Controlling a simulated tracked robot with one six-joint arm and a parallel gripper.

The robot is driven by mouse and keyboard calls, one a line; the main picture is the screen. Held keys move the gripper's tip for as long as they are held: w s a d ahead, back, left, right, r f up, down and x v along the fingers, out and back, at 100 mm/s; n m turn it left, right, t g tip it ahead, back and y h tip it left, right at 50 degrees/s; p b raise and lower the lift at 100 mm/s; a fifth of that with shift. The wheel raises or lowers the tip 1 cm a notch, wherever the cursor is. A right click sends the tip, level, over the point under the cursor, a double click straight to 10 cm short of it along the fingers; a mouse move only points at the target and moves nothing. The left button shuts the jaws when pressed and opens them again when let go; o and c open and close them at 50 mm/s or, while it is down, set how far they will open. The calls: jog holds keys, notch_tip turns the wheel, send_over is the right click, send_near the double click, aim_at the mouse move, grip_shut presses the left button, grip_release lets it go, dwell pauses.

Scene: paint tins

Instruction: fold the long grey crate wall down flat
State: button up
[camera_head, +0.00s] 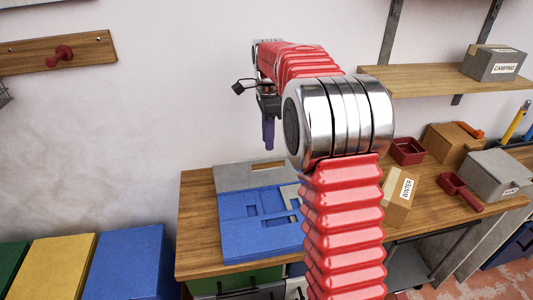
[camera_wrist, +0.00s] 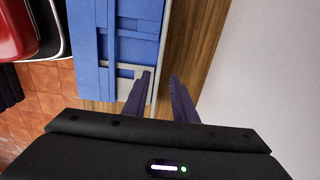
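The folding crate lies on the wooden bench, with its blue panels (camera_head: 258,225) down flat. The long grey wall (camera_head: 245,177) stands up along the crate's back edge in the head view. In the wrist view the grey wall (camera_wrist: 164,38) shows nearly edge-on as a narrow strip beside the blue panels (camera_wrist: 120,50). My gripper (camera_head: 268,145) is above the bench, above the right part of the wall. In the wrist view my gripper (camera_wrist: 160,76) has its two purple fingers apart, with nothing held between them. Whether a finger touches the wall cannot be told.
A cardboard box (camera_head: 398,195) and a red scoop (camera_head: 460,190) are on the bench to the right. Bare bench (camera_wrist: 200,35) lies between the crate and the white room wall. Blue, yellow and green boxes (camera_head: 125,262) stand at lower left.

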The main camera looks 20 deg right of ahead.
jog(key=shift+f, duration=3.05)
jog(key=shift+c, duration=0.4)
grip_shut()
